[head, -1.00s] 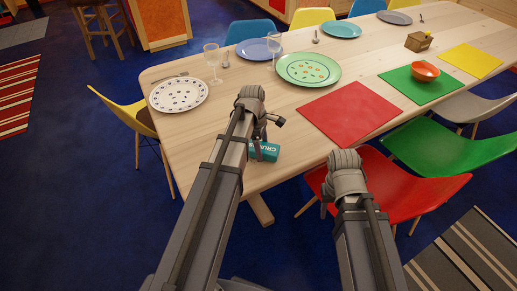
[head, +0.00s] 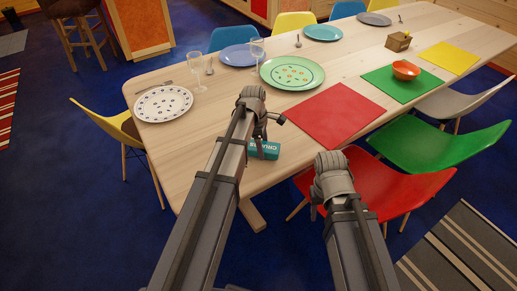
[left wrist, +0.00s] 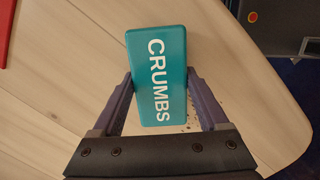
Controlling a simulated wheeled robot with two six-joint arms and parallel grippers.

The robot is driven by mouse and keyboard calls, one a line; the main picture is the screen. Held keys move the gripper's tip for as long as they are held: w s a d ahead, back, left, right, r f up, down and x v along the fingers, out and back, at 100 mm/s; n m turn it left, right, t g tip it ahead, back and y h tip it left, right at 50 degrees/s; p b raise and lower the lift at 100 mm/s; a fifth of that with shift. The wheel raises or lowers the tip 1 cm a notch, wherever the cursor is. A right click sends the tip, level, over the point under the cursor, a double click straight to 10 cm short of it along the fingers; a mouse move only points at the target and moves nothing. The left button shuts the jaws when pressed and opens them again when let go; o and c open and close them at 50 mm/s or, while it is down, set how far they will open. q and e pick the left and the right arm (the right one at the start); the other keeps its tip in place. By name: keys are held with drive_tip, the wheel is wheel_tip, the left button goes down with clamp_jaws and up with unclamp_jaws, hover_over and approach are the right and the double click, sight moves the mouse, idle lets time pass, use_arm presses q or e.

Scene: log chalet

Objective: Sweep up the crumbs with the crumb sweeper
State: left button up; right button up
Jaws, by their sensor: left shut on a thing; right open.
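The crumb sweeper, a teal block with white "CRUMBS" lettering (head: 264,151), is at the near edge of the wooden table (head: 240,110). My left gripper (head: 262,138) is shut on it; in the left wrist view the two fingers grip the sweeper (left wrist: 157,65) by its long sides. Small dark crumbs (left wrist: 187,127) show on the wood beside the sweeper's lower end; others may be hidden under it. I cannot tell whether the sweeper touches the tabletop. My right gripper (head: 317,209) is open and empty, near the red chair, off the table.
A speckled plate (head: 163,104), a green plate (head: 292,73) and wine glasses (head: 257,52) stand beyond the sweeper. A red placemat (head: 337,113) lies to its right. A red chair (head: 385,190) and green chair (head: 440,150) line the near side.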

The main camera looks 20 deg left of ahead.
sight(254, 151)
use_arm(q)
drive_tip(key=shift+f, duration=0.2)
drive_tip(key=shift+c, duration=0.6)
drive_tip(key=shift+s+a+r, duration=0.15)
drive_tip(key=shift+s+a, duration=1.05)
drive_tip(key=shift+s, duration=0.2)
drive_tip(key=shift+s+a, duration=0.1)
drive_tip(key=shift+s+a, duration=1)
drive_tip(key=shift+s, duration=0.25)
drive_tip(key=shift+s+a, duration=1.4)
drive_tip(key=shift+s, duration=0.05)
drive_tip(key=shift+w, duration=0.1)
